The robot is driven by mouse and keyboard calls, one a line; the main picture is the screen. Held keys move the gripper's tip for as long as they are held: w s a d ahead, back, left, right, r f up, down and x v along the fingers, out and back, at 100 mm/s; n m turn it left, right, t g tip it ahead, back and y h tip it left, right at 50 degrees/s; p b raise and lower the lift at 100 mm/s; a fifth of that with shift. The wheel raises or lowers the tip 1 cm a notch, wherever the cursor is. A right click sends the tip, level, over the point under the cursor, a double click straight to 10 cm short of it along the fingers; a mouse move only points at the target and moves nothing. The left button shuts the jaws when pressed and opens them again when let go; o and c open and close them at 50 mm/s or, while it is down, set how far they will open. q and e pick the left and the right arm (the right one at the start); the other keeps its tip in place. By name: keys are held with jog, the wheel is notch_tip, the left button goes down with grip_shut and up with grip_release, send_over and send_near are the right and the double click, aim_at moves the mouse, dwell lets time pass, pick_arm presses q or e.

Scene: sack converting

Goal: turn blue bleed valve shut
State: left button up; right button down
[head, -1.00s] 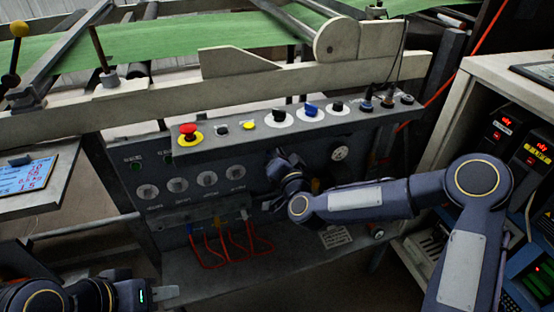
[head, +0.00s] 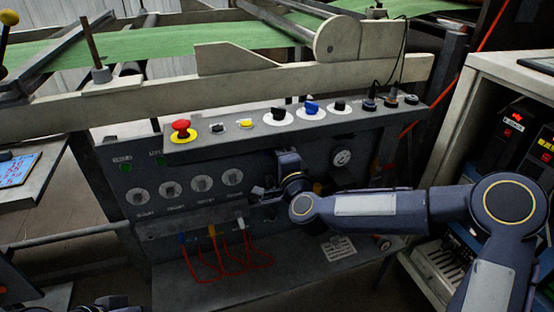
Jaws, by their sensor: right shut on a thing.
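My right gripper (head: 262,192) is at the front face of the grey control panel (head: 190,215), right of a row of round dials. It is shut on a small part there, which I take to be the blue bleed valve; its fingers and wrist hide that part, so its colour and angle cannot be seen. A small yellow part (head: 317,187) shows just right of the wrist. Only dark pieces of my left arm show at the bottom left edge; its gripper is out of view.
A blue knob (head: 311,107), black knobs and a red mushroom button (head: 181,126) sit on the upper ledge. A gauge (head: 341,157) is right of my gripper. Red hoses (head: 222,262) hang below from small coloured fittings. A white cabinet (head: 500,72) stands at the right.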

jog(key=shift+m, duration=0.3)
jog(key=c, duration=1.5)
grip_release()
jog(key=shift+o, duration=0.2)
jog(key=p+v, duration=0.1)
jog(key=v, duration=0.6)
jog(key=shift+s+d, duration=0.15)
jog(key=shift+s, duration=0.2)
